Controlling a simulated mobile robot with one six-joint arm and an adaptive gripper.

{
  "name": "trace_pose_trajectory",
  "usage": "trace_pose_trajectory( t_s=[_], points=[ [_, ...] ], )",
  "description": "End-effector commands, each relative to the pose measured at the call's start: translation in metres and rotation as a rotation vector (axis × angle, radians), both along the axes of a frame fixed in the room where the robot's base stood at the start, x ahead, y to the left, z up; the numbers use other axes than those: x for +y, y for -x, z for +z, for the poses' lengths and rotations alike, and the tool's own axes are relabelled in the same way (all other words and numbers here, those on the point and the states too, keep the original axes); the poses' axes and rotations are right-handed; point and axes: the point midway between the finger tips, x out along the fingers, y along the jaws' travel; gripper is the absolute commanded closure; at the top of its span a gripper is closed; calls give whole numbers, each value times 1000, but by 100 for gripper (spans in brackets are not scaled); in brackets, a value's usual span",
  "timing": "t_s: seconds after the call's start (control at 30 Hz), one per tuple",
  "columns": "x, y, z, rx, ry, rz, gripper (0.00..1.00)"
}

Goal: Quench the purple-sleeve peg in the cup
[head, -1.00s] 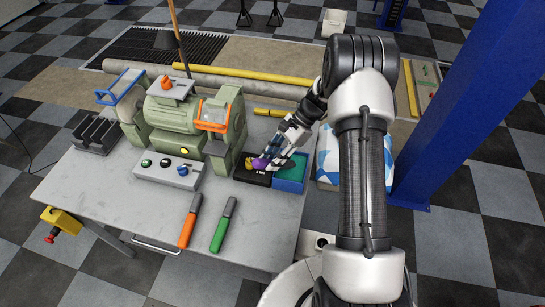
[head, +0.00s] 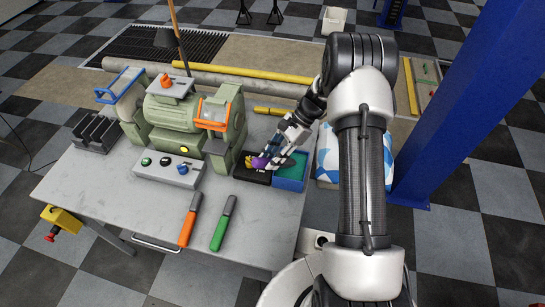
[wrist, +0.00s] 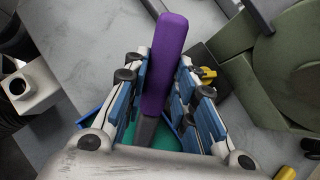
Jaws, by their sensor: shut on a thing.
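The purple-sleeve peg (head: 260,162) is in my gripper (head: 268,158), which is shut on it. In the wrist view the purple sleeve (wrist: 166,60) stands between the two blue-padded fingers, and its grey shaft shows below. A blue open-topped container (head: 290,184), likely the cup, stands on the right side of the bench. Green shows inside it, partly hidden by my gripper. In the wrist view the green (wrist: 165,138) lies behind the lower shaft. I cannot tell whether the shaft tip is inside, because my gripper hides it.
A black tray (head: 247,176) with a yellow piece sits left of the blue container. The green bench grinder (head: 172,118) and a grey control box (head: 167,170) stand further left. An orange tool (head: 187,230) and a green tool (head: 219,235) lie in front. The bench's right edge is close.

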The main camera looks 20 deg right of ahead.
Motion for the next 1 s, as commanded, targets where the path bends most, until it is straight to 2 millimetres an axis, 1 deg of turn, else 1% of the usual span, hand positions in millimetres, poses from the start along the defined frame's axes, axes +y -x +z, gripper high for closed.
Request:
trace_pose_trajectory(
  t_s=[0.07, 0.4, 1.0],
  points=[
    [1, 0, 3, 0, 1, 0, 100],
    [0, 0, 39, -1, 0, 0, 100],
    [0, 0, 99, -1, 0, 0, 100]
  ],
)
